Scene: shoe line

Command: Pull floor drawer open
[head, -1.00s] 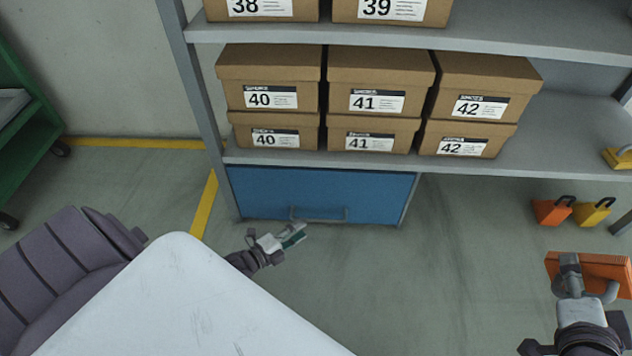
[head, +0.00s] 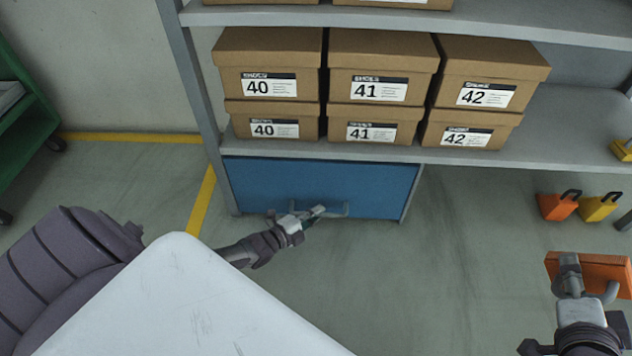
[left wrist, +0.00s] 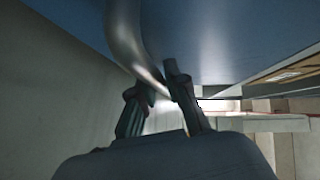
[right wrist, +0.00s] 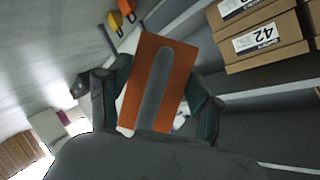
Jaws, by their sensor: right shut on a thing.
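The blue floor drawer (head: 300,182) sits shut under the lowest shelf, with a grey bar handle (head: 338,210) low on its front. My left gripper (head: 316,214) is at this handle. In the left wrist view the curved handle (left wrist: 128,40) runs down between the two fingers of my left gripper (left wrist: 155,90), which stand apart. I cannot tell whether they touch the bar. My right gripper (right wrist: 155,100) is shut on an orange block (right wrist: 178,62) with a grey grip, held at the right, well away from the drawer.
Shoe boxes (head: 375,90) stand stacked on the shelf (head: 560,125) above the drawer. An orange weight (head: 557,207) and a yellow weight (head: 598,208) stand on the floor to the right. A white surface (head: 180,310) lies in front of me. The floor before the drawer is clear.

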